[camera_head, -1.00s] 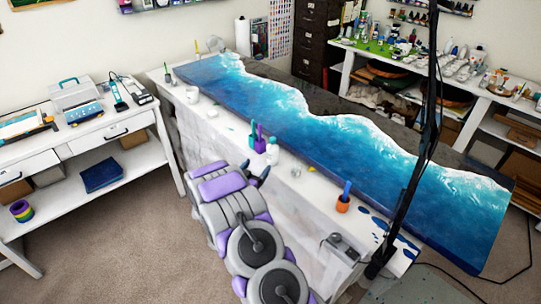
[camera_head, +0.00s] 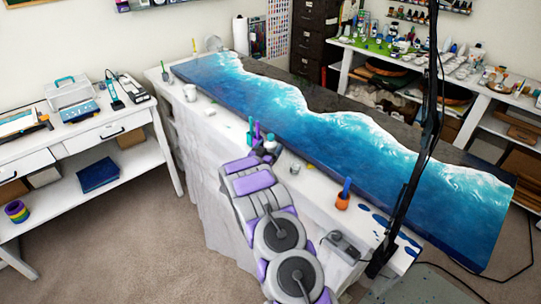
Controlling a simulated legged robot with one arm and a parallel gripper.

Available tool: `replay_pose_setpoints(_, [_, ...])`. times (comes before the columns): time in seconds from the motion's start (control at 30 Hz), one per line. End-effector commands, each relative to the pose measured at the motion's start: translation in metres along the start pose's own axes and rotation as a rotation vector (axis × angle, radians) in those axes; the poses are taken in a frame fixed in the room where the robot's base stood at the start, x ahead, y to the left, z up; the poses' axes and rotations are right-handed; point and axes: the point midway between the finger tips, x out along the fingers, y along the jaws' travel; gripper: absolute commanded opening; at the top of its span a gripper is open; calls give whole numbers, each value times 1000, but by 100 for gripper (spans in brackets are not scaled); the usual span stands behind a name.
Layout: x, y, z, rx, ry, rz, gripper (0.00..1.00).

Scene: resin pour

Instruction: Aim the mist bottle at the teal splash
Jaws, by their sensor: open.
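A small white bottle with a teal top (camera_head: 271,141), likely the mist bottle, stands on the white table's near edge, mostly hidden behind my gripper. My gripper (camera_head: 265,152) is open, its dark fingers right at the bottle; whether they touch it or sit around it I cannot tell. Blue splashes (camera_head: 381,222) lie on the white surface at the table's near right end. I cannot pick out a clearly teal splash among them. A large blue wave panel (camera_head: 300,125) with white foam covers most of the table.
A purple holder (camera_head: 257,134) and a teal one (camera_head: 250,131) stand just left of the bottle. A small cup (camera_head: 295,167) and an orange pot (camera_head: 343,201) with a blue tool stand to its right. A dark upright stand (camera_head: 405,200) rises near the splashes.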

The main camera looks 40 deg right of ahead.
Motion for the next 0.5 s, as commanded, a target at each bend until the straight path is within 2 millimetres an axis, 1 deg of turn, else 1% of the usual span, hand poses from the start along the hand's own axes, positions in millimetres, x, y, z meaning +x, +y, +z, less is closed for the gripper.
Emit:
replay_pose_setpoints(0.03, [5,0,1,1,0,0,83])
replay_pose_setpoints(0.13, [11,0,0,1,1,0,83])
replay_pose_setpoints(0.37, [11,-1,-1,-1,2,-1,83])
replay_pose_setpoints(0.4, [11,-1,-2,0,2,-1,82])
replay_pose_setpoints(0.5, [11,0,-1,-1,2,-1,72])
